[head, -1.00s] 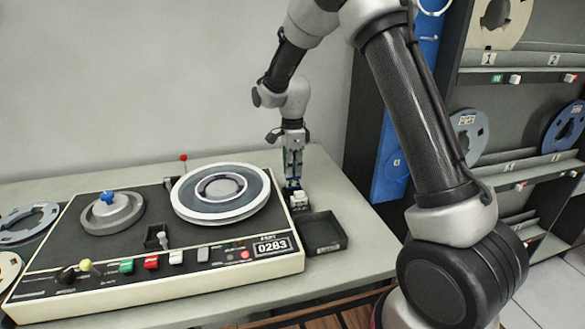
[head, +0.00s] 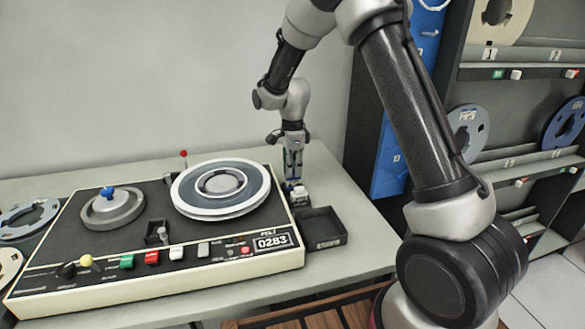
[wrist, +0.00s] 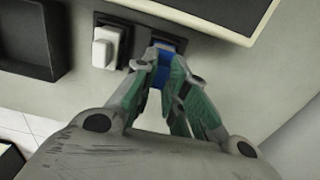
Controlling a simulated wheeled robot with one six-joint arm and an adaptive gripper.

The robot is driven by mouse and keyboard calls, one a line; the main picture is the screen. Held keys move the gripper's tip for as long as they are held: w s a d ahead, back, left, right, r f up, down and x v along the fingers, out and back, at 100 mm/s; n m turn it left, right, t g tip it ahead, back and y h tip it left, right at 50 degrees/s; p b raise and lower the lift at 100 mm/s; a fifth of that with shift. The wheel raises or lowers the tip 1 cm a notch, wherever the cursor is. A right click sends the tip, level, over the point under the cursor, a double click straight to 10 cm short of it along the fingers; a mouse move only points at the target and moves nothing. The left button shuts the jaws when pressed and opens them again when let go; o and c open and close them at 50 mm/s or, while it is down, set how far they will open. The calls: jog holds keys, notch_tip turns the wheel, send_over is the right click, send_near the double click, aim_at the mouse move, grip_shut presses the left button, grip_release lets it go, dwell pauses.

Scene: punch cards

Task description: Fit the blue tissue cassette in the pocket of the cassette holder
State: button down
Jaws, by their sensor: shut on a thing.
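The blue tissue cassette (wrist: 172,72) is between the fingertips of my gripper (wrist: 163,66) in the wrist view. My gripper is shut on it, and the fingers hide much of it. The cassette holder (wrist: 140,44) is a dark base beside and partly behind the fingertips. A white block (wrist: 107,46) stands at its left end. The cassette is at the holder's right end; I cannot tell whether it is inside a pocket. In the head view my gripper (head: 291,181) points down beside the white block (head: 299,195), and the cassette is barely visible.
A black open tray (head: 322,228) lies in front of the holder. A tape deck (head: 150,275) with reels stands close on the left. Grey tabletop (head: 350,205) is clear to the right. A shelf rack with reels stands at the far right.

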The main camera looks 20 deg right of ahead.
jog(key=shift+f, duration=0.7)
jog(key=c, duration=1.4)
grip_release()
jog(key=shift+c, duration=0.8)
jog(key=shift+r, duration=3.95)
